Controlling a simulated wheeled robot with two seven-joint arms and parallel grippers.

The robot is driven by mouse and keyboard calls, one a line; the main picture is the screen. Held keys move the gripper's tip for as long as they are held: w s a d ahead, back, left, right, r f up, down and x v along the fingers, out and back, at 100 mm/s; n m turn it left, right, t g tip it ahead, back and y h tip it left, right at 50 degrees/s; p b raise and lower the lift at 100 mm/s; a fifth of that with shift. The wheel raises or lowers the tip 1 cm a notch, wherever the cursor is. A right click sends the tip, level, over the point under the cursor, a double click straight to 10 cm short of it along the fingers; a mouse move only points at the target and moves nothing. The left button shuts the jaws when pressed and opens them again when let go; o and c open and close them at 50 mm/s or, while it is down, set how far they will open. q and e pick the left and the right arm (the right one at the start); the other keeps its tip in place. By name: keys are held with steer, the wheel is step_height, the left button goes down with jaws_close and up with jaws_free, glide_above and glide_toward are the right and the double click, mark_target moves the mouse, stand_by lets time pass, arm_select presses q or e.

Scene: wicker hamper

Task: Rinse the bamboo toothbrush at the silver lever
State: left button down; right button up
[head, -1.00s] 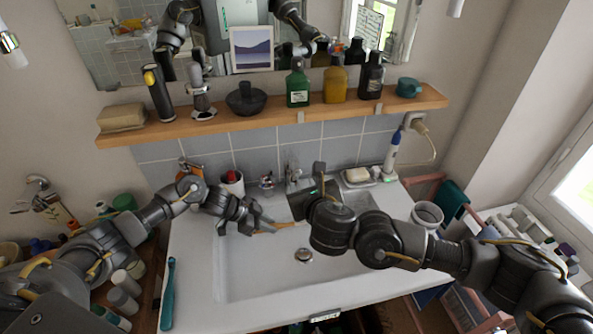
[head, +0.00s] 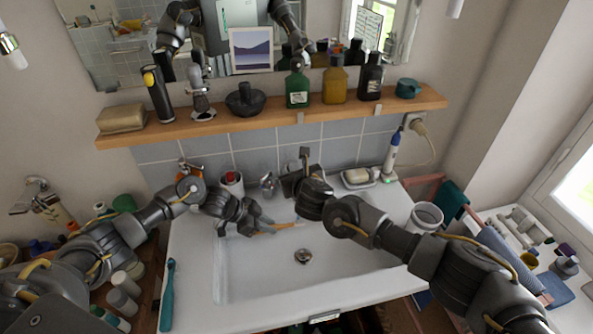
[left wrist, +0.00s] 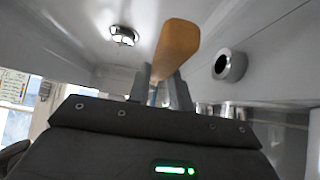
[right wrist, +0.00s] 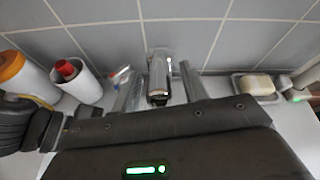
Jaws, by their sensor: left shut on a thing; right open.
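My left gripper (head: 250,226) is shut on the bamboo toothbrush (head: 277,227) and holds it over the left part of the sink basin. The toothbrush's tan handle (left wrist: 178,48) rises between the fingers in the left wrist view; its bristles cannot be made out. My right gripper (right wrist: 160,86) is open at the back of the sink, with one finger on each side of the silver lever (right wrist: 159,72) in the right wrist view. I cannot tell whether they touch it. In the head view my right arm and gripper hide most of the tap.
The white sink (head: 340,270) has a round drain (head: 303,257). A soap dish (head: 358,179) lies back right. A teal toothbrush (head: 168,290) lies on the left rim. A wooden shelf (head: 225,122) overhangs the back.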

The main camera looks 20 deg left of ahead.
jaws_close()
steer(key=shift+s+d+f+t+y, duration=0.1)
steer(key=shift+f+t+y, duration=0.3)
steer(key=shift+f+t, duration=0.2)
jaws_free()
steer(key=shift+s+r, duration=0.1)
stand_by(0.3)
steer(key=v, duration=1.1)
steer(key=shift+s+d+r, duration=0.2)
steer(key=shift+d, duration=0.1)
arm_select(q)
steer(key=shift+d, duration=0.1)
arm_select(e)
steer(key=shift+r, duration=0.1)
